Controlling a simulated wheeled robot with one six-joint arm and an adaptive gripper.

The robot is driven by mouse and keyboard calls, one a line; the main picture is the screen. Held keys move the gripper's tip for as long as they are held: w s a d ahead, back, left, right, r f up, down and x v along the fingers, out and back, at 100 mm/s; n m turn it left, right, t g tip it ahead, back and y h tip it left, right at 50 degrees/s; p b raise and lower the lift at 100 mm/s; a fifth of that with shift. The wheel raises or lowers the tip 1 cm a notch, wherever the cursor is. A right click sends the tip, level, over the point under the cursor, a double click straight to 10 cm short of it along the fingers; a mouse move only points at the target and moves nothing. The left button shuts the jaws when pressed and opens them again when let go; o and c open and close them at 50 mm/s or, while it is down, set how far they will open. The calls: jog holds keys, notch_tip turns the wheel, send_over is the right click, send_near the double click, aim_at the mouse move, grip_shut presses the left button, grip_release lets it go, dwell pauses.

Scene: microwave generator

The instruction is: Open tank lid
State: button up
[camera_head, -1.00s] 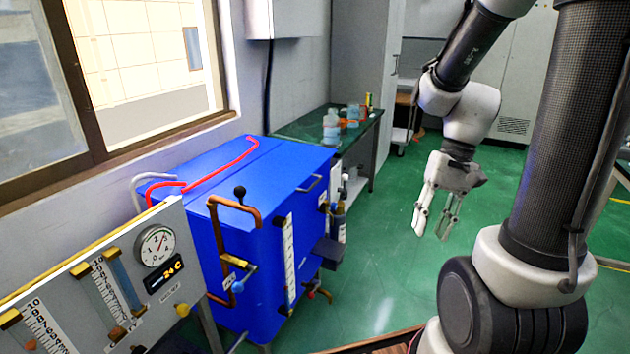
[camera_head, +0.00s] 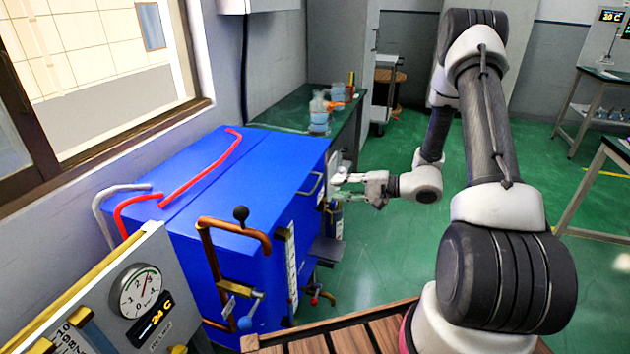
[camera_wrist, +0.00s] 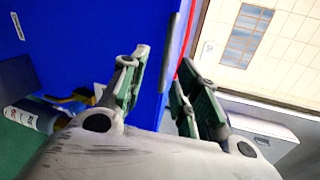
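The blue tank (camera_head: 255,215) stands at left centre in the head view, its lid (camera_head: 270,160) flat and closed on top. A metal lid handle (camera_head: 311,184) sits at the lid's right edge. My gripper (camera_head: 340,188) is just right of that handle, pointing left at the tank's side, its fingers apart. In the wrist view my gripper (camera_wrist: 160,95) is open with nothing between its fingers. The tank's blue side (camera_wrist: 100,50) fills the left there, and a grey bar (camera_wrist: 178,50), likely the handle, shows beyond the fingers.
A red pipe (camera_head: 200,172) runs over the tank top. A copper pipe (camera_head: 235,228) with a black knob stands at its front. A gauge panel (camera_head: 125,300) is at lower left. A green bench (camera_head: 290,118) with bottles stands behind.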

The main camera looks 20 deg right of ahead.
aim_at(316, 185)
jog(key=shift+n, duration=0.7)
jog(key=x, duration=0.5)
jog(key=r+x, duration=0.1)
jog(key=x, duration=0.2)
jog(key=shift+w, duration=0.2)
grip_shut()
